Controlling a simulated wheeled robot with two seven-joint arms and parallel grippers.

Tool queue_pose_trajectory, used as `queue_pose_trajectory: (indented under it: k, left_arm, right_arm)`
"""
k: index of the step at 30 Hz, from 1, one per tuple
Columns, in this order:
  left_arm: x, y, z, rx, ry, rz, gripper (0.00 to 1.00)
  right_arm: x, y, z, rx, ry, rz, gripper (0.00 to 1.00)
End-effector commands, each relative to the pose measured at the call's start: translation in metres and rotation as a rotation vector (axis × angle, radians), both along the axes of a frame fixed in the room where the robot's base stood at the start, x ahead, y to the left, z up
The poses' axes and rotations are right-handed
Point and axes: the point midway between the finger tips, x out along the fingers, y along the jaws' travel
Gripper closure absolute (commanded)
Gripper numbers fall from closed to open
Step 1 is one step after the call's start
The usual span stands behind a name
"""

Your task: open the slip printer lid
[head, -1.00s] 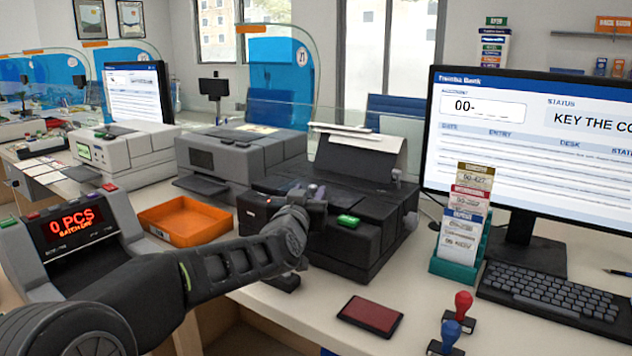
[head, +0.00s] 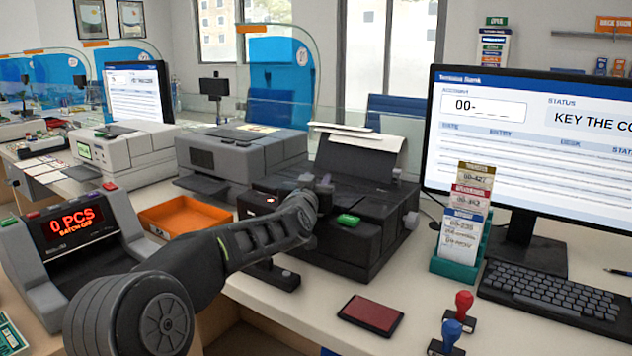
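The slip printer (head: 362,235) is the black machine in the middle of the counter, with white paper (head: 366,143) standing at its back and a green button (head: 348,220) on its front top edge. Its dark top cover (head: 375,203) appears to lie down; my arm hides part of it. My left gripper (head: 315,183) is over the printer's left front top, beyond my wrist. Only small grey parts of its fingers show, so I cannot tell whether they are open or touch the lid. My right gripper is not in view.
An orange tray (head: 160,219) and a counting machine (head: 72,222) stand to the left. A grey printer (head: 243,155) is behind. A slip holder (head: 459,265), monitor (head: 530,150) and keyboard (head: 555,296) are at right.

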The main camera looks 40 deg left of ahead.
Motion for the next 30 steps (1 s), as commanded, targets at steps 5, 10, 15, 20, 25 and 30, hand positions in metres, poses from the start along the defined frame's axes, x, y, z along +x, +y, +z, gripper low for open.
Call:
queue_pose_trajectory:
  k: [5, 10, 15, 20, 25, 30]
  left_arm:
    - [-0.0002, -0.0001, 0.0001, 0.0, 0.0, 0.0, 0.82]
    - [-0.0002, -0.0001, 0.0001, 0.0, 0.0, 0.0, 0.96]
    - [-0.0003, -0.0001, 0.0002, 0.0, 0.0, 0.0, 1.0]
    - [-0.0003, -0.0001, 0.0001, 0.0, 0.0, 0.0, 1.0]
    - [-0.0003, -0.0001, 0.0001, 0.0, 0.0, 0.0, 1.0]
    - [-0.0002, -0.0002, 0.0001, 0.0, 0.0, 0.0, 1.0]
  right_arm:
    - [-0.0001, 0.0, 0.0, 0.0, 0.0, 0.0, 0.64]
    - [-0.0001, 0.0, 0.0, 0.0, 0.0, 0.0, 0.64]
    - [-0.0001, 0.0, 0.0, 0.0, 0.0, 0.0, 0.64]
    - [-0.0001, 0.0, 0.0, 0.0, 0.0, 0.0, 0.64]
    - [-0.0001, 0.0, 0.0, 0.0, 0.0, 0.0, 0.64]
    - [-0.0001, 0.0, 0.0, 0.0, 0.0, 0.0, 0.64]
